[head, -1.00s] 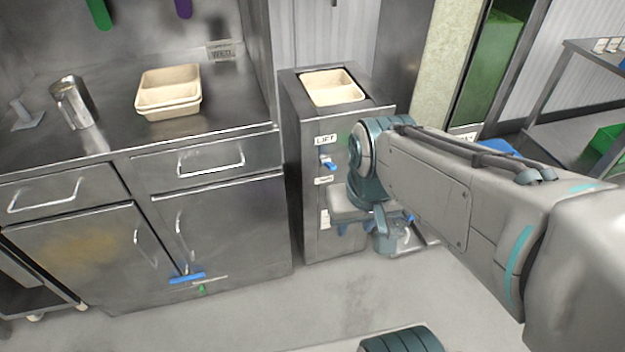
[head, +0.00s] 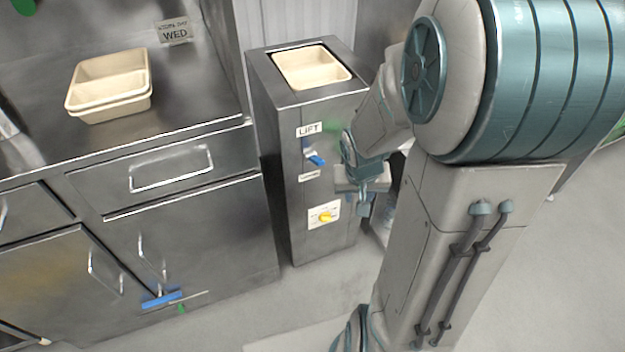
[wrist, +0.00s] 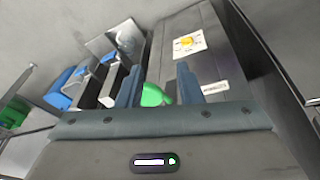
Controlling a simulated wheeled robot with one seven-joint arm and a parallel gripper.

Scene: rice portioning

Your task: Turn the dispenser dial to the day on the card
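The dial also shows in the wrist view (wrist: 187,41), beyond the fingers and toward the upper right. My gripper (head: 364,203) is right of the dial and apart from it. In the wrist view my gripper (wrist: 160,85) has its fingers apart, with no grip on the dial.
A blue lever (head: 316,160) is above the dial. A cream tub (head: 312,70) is in the dispenser top; stacked cream tubs (head: 110,85) stand on the counter. A green rounded thing (wrist: 155,95) shows between the fingers; its distance is unclear. Floor is clear before the dispenser.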

